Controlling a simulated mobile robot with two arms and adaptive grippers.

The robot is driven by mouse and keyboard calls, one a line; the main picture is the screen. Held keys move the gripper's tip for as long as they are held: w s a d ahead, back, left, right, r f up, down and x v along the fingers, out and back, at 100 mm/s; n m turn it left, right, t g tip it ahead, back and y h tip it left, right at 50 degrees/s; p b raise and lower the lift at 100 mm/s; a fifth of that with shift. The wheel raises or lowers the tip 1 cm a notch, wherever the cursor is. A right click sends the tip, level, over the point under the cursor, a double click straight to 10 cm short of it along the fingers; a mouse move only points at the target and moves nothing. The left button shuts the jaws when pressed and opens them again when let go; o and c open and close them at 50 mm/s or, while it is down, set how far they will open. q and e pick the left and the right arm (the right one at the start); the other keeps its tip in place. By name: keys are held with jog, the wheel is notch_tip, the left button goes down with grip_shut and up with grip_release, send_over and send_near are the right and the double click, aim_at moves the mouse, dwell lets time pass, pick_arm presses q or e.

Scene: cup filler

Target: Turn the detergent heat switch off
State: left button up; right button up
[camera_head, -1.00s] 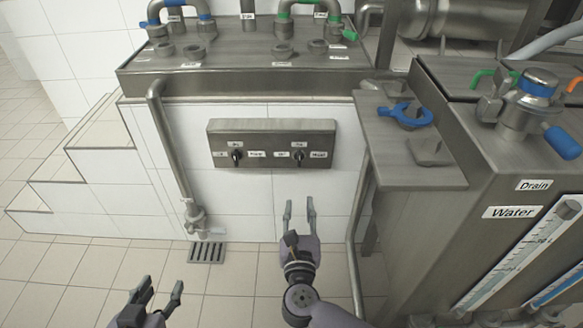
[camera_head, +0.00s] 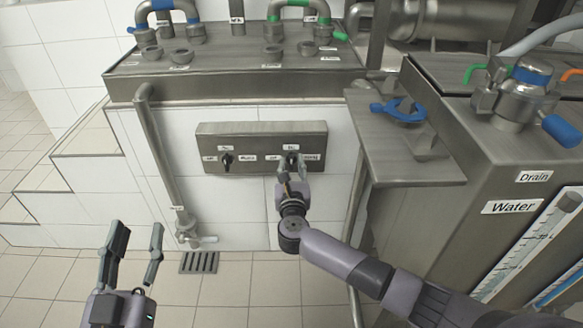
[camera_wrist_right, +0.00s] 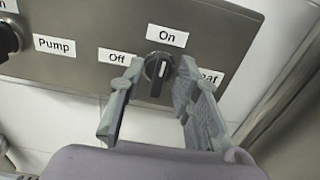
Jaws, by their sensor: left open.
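The detergent heat switch is a black rotary knob (camera_wrist_right: 158,68) on the right of a steel panel (camera_head: 262,131). In the right wrist view, labels read "Off" to its left, "On" above it and a partly hidden "Heat" to its right. The knob's grip looks roughly upright, towards "On". My right gripper (camera_head: 293,167) is open, its fingers on either side of the knob; I cannot tell whether they touch it. In the head view it hides part of the knob. My left gripper (camera_head: 137,242) is open and empty, low at the left, away from the panel.
A second knob (camera_head: 226,161), beside the "Pump" label, sits on the panel's left. A vertical pipe (camera_head: 160,150) with a tap stands left of the panel. A steel ledge (camera_head: 400,165) and a tank (camera_head: 455,190) are at the right. The floor in front is clear.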

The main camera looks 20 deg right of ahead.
jog(key=shift+w+d, duration=0.1)
jog(key=shift+w, duration=0.15)
grip_shut()
dwell(0.3)
